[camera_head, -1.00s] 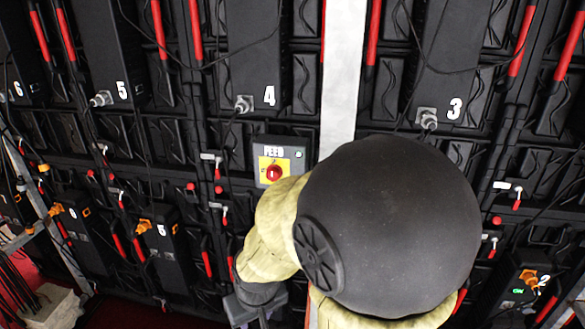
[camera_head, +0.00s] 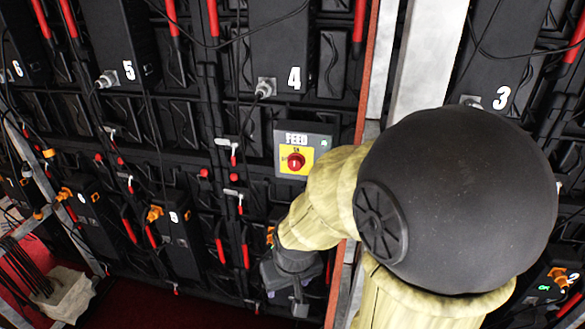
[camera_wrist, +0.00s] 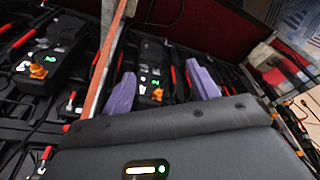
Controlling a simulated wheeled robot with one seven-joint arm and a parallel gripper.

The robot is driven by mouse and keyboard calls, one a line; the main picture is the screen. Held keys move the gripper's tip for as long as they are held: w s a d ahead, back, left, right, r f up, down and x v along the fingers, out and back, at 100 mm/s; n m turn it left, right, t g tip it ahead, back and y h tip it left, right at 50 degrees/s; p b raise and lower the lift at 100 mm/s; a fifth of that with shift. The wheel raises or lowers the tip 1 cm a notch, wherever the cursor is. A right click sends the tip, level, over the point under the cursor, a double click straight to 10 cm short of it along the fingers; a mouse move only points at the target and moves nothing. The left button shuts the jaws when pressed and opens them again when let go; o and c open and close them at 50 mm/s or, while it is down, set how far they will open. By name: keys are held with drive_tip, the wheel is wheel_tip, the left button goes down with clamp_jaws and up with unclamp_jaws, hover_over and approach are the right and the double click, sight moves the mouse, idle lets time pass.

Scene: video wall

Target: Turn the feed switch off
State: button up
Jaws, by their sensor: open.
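The feed switch (camera_head: 295,161) is a red round knob on a yellow plate, on a grey box marked FEED (camera_head: 310,141) fixed to the black wall in the head view. The small marks around the knob are too small to read. My gripper (camera_head: 297,290) hangs below the switch in the picture, apart from it, partly dark against the wall. In the wrist view my gripper (camera_wrist: 161,90) shows two purple fingers spread apart with nothing held between them. The feed switch does not show in the wrist view.
Numbered black units, such as 4 (camera_head: 291,40) and 5 (camera_head: 124,45), line the wall, with hanging cables and red handles. A pale upright post (camera_head: 425,60) stands right of the box. In the wrist view, a unit with an orange plug (camera_wrist: 157,94) lies beyond the fingers.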

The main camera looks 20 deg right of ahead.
wheel_tip(320, 180, up, 13)
drive_tip(key=w+p, duration=0.2)
drive_tip(key=p, duration=1.3)
drive_tip(key=w+d+f+m+t+h, duration=0.1)
drive_tip(key=w+f+m+t+h, duration=0.45)
drive_tip(key=w+f, duration=0.5)
drive_tip(key=r+t+h, duration=0.1)
drive_tip(key=t, duration=0.1)
drive_tip(key=w+d+r+n+t+h, duration=0.1)
drive_tip(key=r+t+h, duration=0.1)
drive_tip(key=w+d+r+t+h, duration=0.1)
drive_tip(key=t, duration=0.2)
drive_tip(key=shift+w+r+n+h+b, duration=0.15)
drive_tip(key=shift+w+n+h+b, duration=0.1)
drive_tip(key=shift+n+b, duration=0.1)
